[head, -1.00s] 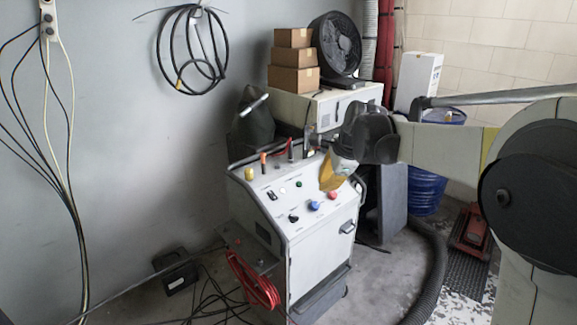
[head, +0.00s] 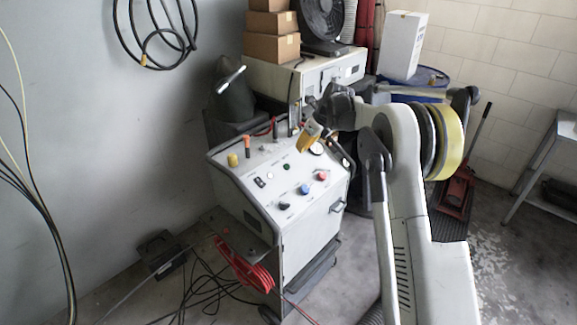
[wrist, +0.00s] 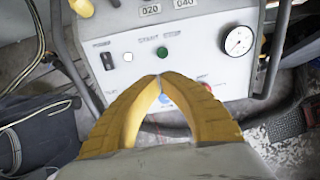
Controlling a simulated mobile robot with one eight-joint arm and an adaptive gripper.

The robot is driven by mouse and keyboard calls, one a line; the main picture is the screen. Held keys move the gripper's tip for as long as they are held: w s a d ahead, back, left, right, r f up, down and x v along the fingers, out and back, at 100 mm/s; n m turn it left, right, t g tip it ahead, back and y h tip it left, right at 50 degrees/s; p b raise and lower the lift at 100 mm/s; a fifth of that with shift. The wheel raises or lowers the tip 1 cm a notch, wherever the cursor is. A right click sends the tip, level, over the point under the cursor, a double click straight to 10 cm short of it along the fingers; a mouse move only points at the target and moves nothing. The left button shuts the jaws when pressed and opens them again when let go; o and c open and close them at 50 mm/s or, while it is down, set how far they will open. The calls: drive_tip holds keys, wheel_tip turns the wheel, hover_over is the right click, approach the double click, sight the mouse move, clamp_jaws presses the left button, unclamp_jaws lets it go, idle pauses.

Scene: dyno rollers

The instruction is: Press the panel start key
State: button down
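The panel (head: 262,190) is the sloped white top of a wheeled cabinet. In the wrist view, a green round key (wrist: 162,53) sits under small lettering that seems to read START STOP. A white round key (wrist: 128,57) is left of it, and a black power switch (wrist: 108,61) is farther left. The green key also shows in the head view (head: 287,167). My gripper (wrist: 160,77) has its yellow fingertips together, just below the green key in the wrist picture. Contact cannot be told. In the head view, my gripper (head: 303,149) is over the panel's back right part.
A blue knob (head: 304,189), a red knob (head: 322,175) and a black knob (head: 285,206) are on the panel's front part. A gauge (wrist: 238,40) is at its right. Upright coloured plugs (head: 247,145) line the back edge. Boxes (head: 272,35) and a fan stand behind.

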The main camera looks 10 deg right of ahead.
sight(287, 169)
drive_tip(key=shift+f, duration=0.1)
drive_tip(key=b+x, duration=0.4)
drive_tip(key=x, duration=1)
